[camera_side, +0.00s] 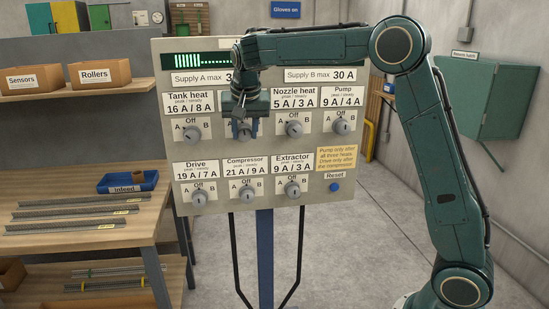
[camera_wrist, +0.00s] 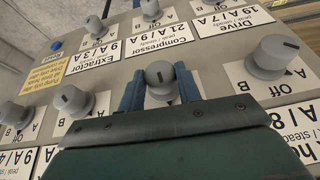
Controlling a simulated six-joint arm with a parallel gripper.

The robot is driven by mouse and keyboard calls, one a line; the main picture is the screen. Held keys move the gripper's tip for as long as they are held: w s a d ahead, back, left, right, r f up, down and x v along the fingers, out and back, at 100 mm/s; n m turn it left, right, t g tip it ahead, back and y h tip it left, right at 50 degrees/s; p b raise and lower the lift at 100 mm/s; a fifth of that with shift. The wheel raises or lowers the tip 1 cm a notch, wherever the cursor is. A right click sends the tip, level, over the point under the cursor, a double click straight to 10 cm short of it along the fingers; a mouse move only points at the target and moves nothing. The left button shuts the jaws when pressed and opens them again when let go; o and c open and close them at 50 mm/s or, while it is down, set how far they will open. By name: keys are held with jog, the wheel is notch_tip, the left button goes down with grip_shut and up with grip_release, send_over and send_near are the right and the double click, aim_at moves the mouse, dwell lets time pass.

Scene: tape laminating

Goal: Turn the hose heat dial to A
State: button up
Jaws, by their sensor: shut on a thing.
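The hose heat dial (camera_wrist: 159,74) is a grey round knob with a dark mark on its face, in the upper row of the panel between the tank heat and nozzle heat dials. My gripper (camera_wrist: 160,83) has one blue finger on each side of it and is shut on it. In the side view my gripper (camera_side: 242,127) covers most of this dial and its label. Which letter its mark points to is not clear.
The tank heat dial (camera_side: 192,133) and nozzle heat dial (camera_side: 293,128) flank my gripper closely. The pump dial (camera_side: 341,126) is farther right. The drive (camera_side: 199,197), compressor (camera_side: 247,194) and extractor (camera_side: 292,190) dials sit below, with a blue reset button (camera_side: 335,187).

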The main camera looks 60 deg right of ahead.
jog(key=shift+w+d+r+g+h, duration=0.15)
jog(key=shift+w+g+h, duration=0.15)
jog(key=shift+g+h, duration=0.5)
jog(key=shift+s+h, duration=0.1)
jog(key=shift+h, duration=0.2)
dwell(0.3)
jog(key=shift+a, duration=0.2)
jog(key=o, duration=1)
jog(key=shift+a, duration=0.1)
jog(key=shift+n, duration=0.3)
jog(key=shift+d, duration=0.2)
jog(key=shift+s+m+t+y, duration=0.15)
jog(key=shift+m+t+y, duration=0.1)
jog(key=shift+t+y, duration=0.5)
jog(key=shift+s+m+t+y, duration=0.15)
jog(key=shift+m+t+y, duration=0.1)
jog(key=shift+t+y, duration=0.45)
